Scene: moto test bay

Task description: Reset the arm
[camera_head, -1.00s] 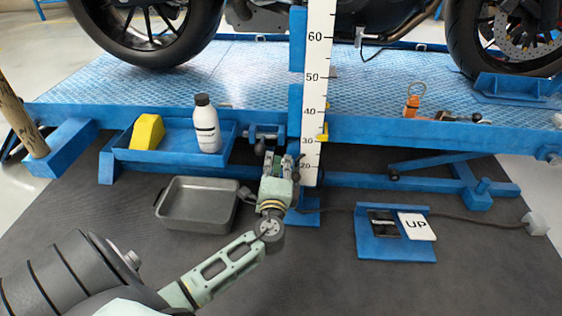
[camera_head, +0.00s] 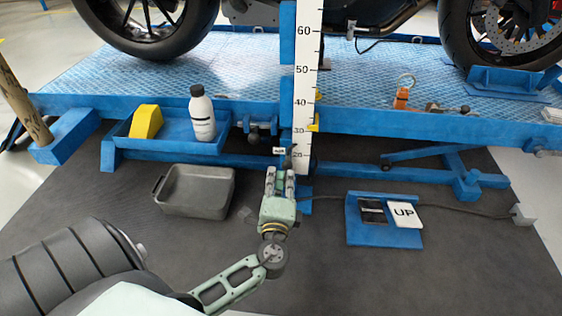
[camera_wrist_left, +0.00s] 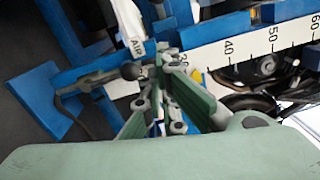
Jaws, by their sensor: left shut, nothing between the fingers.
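My left arm comes in from the lower left in the head view. Its pale green left gripper (camera_head: 280,172) points away from me, in front of the lower part of the white height scale (camera_head: 306,90). The fingers are shut with nothing between them. In the left wrist view the gripper (camera_wrist_left: 165,62) shows with its fingertips close to a black ball knob (camera_wrist_left: 131,71) and a label reading AIR. I cannot tell whether they touch the knob. My right gripper is not in view.
A blue lift (camera_head: 400,129) carries a motorcycle. A blue tray (camera_head: 172,123) holds a white bottle (camera_head: 202,115) and a yellow block (camera_head: 145,121). A grey pan (camera_head: 197,194) and a blue pedal unit (camera_head: 384,238) marked UP lie on the dark mat (camera_head: 330,285).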

